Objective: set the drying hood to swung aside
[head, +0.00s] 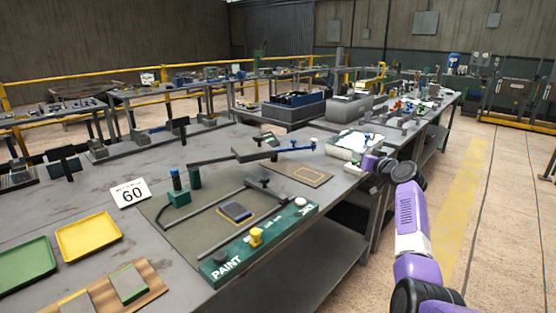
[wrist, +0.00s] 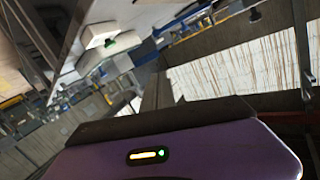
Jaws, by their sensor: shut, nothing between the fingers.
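I cannot tell for certain which part is the drying hood. A pale box-like piece (head: 354,146) stands on the bench just left of my gripper and may be it. A dark flat arm (head: 238,156) with a blue bar (head: 294,147) reaches across the bench behind the green PAINT board (head: 262,243). My gripper (head: 352,168) is at the bench edge, close in front of the pale piece; I cannot tell whether they touch. In the wrist view its dark finger (wrist: 157,92) shows above my purple wrist. The gripper is shut and empty.
A yellow tray (head: 87,237) and a green tray (head: 22,266) lie at the left. A dark bin (head: 293,107) and several fixtures stand farther back. The floor aisle (head: 505,190) on the right is clear.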

